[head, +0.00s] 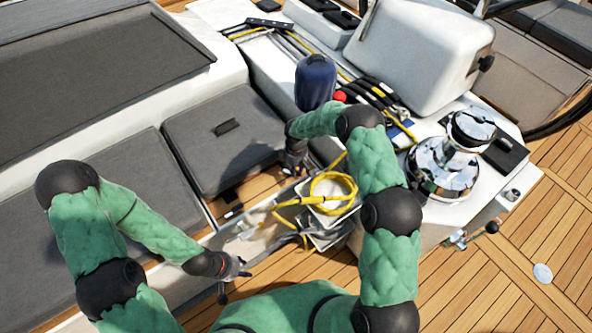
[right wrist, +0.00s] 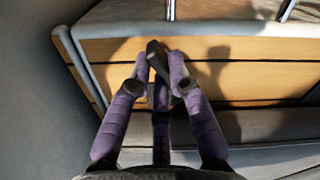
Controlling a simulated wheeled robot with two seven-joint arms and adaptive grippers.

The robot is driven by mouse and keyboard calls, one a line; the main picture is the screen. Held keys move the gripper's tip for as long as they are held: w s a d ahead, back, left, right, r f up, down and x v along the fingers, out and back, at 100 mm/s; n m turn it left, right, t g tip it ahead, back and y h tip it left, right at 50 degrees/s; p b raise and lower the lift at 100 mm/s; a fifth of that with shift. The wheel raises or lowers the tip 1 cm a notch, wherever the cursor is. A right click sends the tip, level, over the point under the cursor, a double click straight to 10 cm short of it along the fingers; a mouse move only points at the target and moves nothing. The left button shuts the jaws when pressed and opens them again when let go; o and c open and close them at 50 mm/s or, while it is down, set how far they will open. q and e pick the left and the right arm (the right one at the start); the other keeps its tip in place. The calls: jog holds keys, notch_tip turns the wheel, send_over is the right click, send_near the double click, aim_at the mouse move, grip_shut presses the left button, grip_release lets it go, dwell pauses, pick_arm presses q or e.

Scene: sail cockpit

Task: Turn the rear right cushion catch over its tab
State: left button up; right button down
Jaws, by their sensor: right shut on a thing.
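My right gripper (head: 294,165) reaches down at the right side of the square grey cushion (head: 205,150). In the right wrist view its purple fingers (right wrist: 162,62) are closed together on a small dark piece, which looks like the cushion catch (right wrist: 154,47), in front of a wooden plank face. I cannot tell whether the catch lies over its tab; the fingers hide most of it. A black strap or tab (head: 230,197) lies at the cushion's front edge. My left gripper (head: 240,275) hangs low at left of centre, apart from the cushions; its fingers are too small to judge.
A yellow rope coil (head: 333,190) hangs on a bin right of my right gripper. A dark-blue covered winch (head: 315,82) and a chrome winch (head: 447,155) stand on the white coaming.

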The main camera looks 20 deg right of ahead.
jog(key=m+b, duration=0.1)
jog(key=m, duration=0.5)
dwell(0.6)
jog(key=c, duration=1.1)
grip_release()
jog(key=shift+c, duration=0.2)
jog(key=shift+d+r, duration=0.1)
notch_tip(320, 180, up, 12)
